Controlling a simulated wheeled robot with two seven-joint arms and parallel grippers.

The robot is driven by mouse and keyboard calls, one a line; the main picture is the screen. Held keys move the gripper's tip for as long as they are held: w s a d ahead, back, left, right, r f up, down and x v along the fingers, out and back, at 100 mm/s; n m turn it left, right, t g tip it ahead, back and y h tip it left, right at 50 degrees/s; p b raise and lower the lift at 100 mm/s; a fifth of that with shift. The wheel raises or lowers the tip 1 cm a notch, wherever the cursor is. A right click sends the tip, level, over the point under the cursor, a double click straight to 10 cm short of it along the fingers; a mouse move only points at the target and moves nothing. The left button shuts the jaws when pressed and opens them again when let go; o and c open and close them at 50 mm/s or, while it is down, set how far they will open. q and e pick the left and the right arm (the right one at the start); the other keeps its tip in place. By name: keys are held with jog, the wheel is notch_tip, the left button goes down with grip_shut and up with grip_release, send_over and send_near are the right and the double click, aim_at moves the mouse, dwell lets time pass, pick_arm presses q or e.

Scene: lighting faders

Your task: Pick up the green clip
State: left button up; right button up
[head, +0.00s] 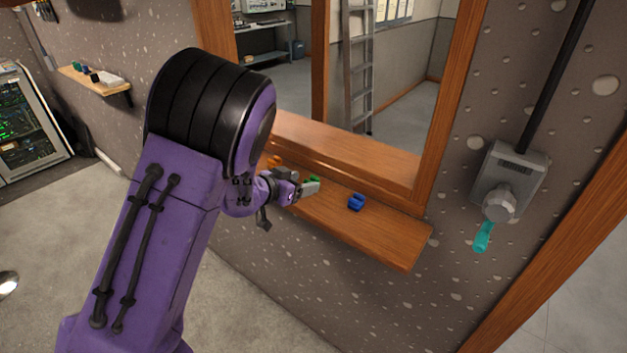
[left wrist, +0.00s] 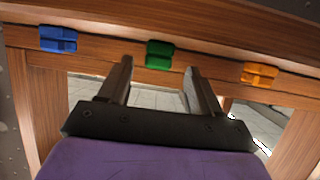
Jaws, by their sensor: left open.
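The green clip (left wrist: 160,54) sits on the wooden ledge (left wrist: 110,48) in the left wrist view, just beyond the fingertips and roughly centred between them. In the head view only a small part of the green clip (head: 314,180) shows behind my gripper. My left gripper (left wrist: 158,68) is open and empty, with a finger to each side of the clip's line. It also shows in the head view (head: 308,188) over the ledge. I cannot tell whether a finger touches the clip. My right gripper is not in view.
A blue clip (head: 356,202) and an orange clip (head: 273,162) lie on the same ledge, one on each side of the green one. A window frame (head: 446,110) rises behind the ledge. A grey wall box (head: 511,183) with a teal piece (head: 483,237) is at right.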

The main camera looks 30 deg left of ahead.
aim_at(310, 180)
pick_arm(q)
jog(key=shift+p+x, duration=0.55)
jog(key=shift+x, duration=1.35)
jog(key=shift+s+d, duration=0.1)
jog(key=shift+d, duration=0.05)
jog(key=c, duration=1)
jog(key=shift+c, duration=0.2)
